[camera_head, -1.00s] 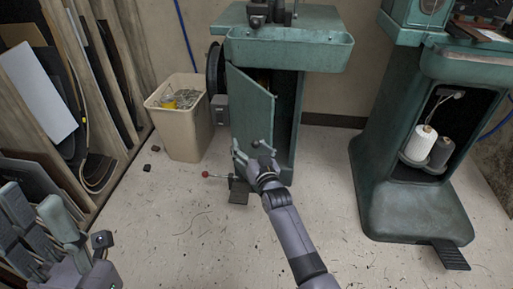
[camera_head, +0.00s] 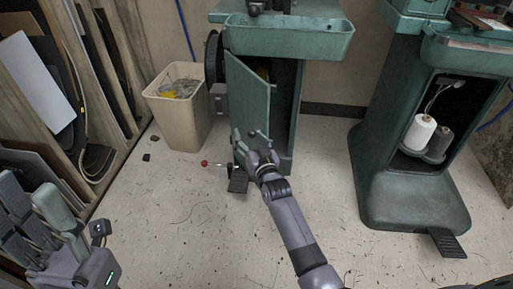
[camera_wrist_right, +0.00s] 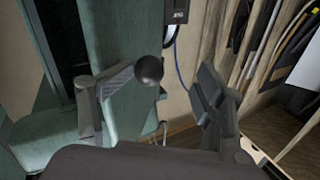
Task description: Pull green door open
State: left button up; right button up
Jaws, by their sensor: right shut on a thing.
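The green door (camera_head: 248,98) of the left machine's cabinet stands ajar, hinged on its left, with the dark interior showing to its right. My right gripper (camera_head: 252,148) is at the lower part of the door, by its free edge. In the right wrist view the green door (camera_wrist_right: 121,32) fills the left middle. A dark round knob (camera_wrist_right: 149,70) on it sits between the fingers of my right gripper (camera_wrist_right: 160,95), close to the left finger. The grip is on the door at its knob; the exact contact is partly hidden. My left gripper (camera_head: 55,225) is at the lower left, away from the door.
A beige bin (camera_head: 178,110) stands left of the cabinet. A second green machine (camera_head: 400,185) with thread cones stands right. Sheets lean at the left wall.

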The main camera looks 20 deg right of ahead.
jog(key=s, duration=1.1)
jog(key=shift+s+d, duration=0.25)
jog(key=shift+d, duration=0.15)
jog(key=shift+c, duration=0.9)
jog(key=shift+c, duration=0.4)
jog(key=shift+d, duration=0.15)
jog(key=shift+c, duration=0.6)
jog(key=d+m, duration=0.1)
jog(key=d, duration=0.1)
jog(key=d+m+g, duration=0.1)
jog(key=d+m, duration=0.1)
jog(key=w+d+m+y+p, duration=0.1)
jog(key=d, duration=0.1)
jog(key=shift+f, duration=0.4)
jog(key=c, duration=0.5)
jog(key=d+m, duration=0.1)
jog(key=d+r+m+y, duration=0.1)
jog(key=shift+w+d+m+g+p, duration=0.2)
jog(key=shift+d+m+g+p, duration=0.15)
jog(key=shift+m+g, duration=0.05)
grip_shut()
jog(key=d+r+m+y+p, duration=0.1)
jog(key=d+r+m+y, duration=0.35)
jog(key=r, duration=0.35)
jog(key=w+a, duration=0.7)
jog(key=w, duration=0.1)
jog(key=shift+w+r, duration=0.3)
